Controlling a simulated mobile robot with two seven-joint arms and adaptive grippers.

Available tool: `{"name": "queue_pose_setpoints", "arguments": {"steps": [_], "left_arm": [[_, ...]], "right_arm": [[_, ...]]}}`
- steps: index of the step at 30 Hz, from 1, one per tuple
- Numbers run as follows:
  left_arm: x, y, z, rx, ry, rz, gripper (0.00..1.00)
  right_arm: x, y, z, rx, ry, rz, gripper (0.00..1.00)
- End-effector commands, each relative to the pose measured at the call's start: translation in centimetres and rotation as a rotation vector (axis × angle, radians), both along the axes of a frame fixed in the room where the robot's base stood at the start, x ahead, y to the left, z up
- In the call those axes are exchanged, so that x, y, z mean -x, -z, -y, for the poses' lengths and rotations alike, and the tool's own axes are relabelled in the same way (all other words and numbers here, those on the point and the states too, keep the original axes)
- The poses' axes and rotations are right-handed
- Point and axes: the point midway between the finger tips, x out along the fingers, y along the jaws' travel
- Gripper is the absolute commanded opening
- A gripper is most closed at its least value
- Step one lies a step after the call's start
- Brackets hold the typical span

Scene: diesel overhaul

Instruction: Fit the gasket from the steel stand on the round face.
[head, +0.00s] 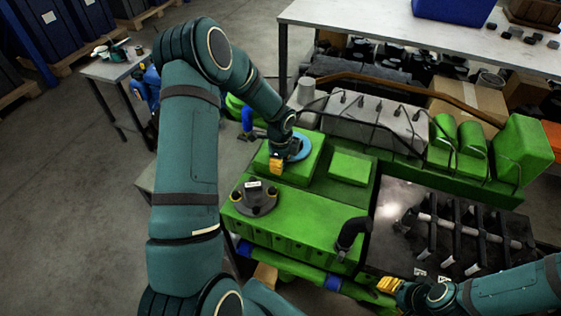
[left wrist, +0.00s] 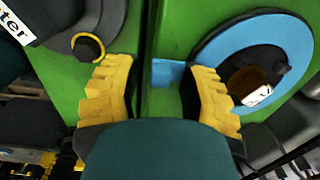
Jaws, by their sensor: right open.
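The blue ring gasket (head: 303,150) lies on a green block of the engine, around a dark round part. In the left wrist view the gasket (left wrist: 217,48) shows as a wide blue ring with a tab, and the dark round face (left wrist: 270,58) with a brownish bore shows inside it. My left gripper (head: 276,166) is just beside the gasket. Its yellow fingers (left wrist: 158,92) stand apart, with the tab showing between them nearer the right finger; I see a gap at the left finger. My right gripper (head: 390,285) is open and empty, low at the right.
A grey flanged part (head: 256,200) with yellow-ringed bolts stands on the green engine (head: 300,222). A black elbow hose (head: 350,235) and a dark tray of shafts (head: 400,255) lie to the right. A grey stand surface (head: 215,150) is partly hidden behind my left arm.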

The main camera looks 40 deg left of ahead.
Motion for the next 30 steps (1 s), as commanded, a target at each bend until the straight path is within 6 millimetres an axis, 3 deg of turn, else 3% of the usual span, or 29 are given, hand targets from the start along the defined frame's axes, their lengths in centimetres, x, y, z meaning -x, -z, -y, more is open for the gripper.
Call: {"name": "queue_pose_setpoints", "arguments": {"steps": [5, 8, 21, 30], "left_arm": [[0.0, -0.6, 0.0, 0.000, 0.000, 0.001, 0.42], [0.0, -2.0, 0.0, -0.001, -0.002, 0.003, 0.42], [0.2, -10.2, 0.0, -0.001, -0.001, 0.003, 0.42], [0.3, -12.0, 0.1, 0.000, 0.000, -0.001, 0.42]], "right_arm": [[0.0, 0.0, 0.0, 0.000, 0.000, 0.000, 0.47], [0.0, 0.0, 0.0, 0.000, 0.000, 0.000, 0.47], [0.0, 0.0, 0.0, 0.000, 0.000, 0.000, 0.47], [0.0, 0.0, 0.0, 0.000, 0.000, 0.000, 0.47]]}}
